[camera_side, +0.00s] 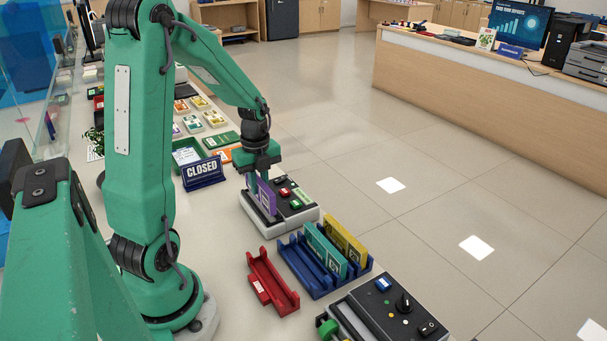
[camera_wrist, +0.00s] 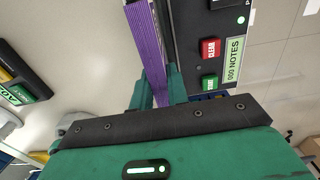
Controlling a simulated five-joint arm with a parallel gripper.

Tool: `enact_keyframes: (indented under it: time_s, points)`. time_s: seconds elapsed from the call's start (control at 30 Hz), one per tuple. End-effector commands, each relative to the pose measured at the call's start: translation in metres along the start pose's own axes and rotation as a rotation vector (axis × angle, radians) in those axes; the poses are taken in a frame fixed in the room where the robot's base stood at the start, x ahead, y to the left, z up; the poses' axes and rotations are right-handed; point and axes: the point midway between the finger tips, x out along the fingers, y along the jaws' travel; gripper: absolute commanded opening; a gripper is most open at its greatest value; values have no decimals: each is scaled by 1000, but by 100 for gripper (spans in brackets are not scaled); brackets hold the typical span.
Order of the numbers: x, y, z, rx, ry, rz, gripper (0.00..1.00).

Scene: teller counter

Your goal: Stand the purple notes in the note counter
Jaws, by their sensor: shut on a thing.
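My gripper (camera_side: 256,180) points down and is shut on the purple notes (camera_side: 266,198), a thin upright bundle. In the wrist view the purple notes (camera_wrist: 146,40) run up between my two fingers (camera_wrist: 158,90). The note counter (camera_side: 262,222) is a pale base with a dark top, with red and green buttons. The notes stand upright at its left part. Whether their lower edge rests in its slot or hangs just above is hidden. In the wrist view the counter's dark panel (camera_wrist: 195,25) lies right beside the notes, and its green label reads 000 NOTES.
A blue rack (camera_side: 322,288) holds upright teal notes (camera_side: 325,250) and yellow notes (camera_side: 346,238). A red holder (camera_side: 271,282) stands empty left of it. A black control box (camera_side: 400,310) is at the front. A CLOSED sign (camera_side: 202,172) stands behind the counter.

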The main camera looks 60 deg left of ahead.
Motion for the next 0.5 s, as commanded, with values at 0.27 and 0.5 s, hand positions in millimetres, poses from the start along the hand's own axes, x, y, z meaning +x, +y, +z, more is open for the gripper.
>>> enact_keyframes:
  time_s: [0.27,0.5]
  points:
    - [6,0,0,0,1,1,0]
    - [12,0,0,0,0,1,0]
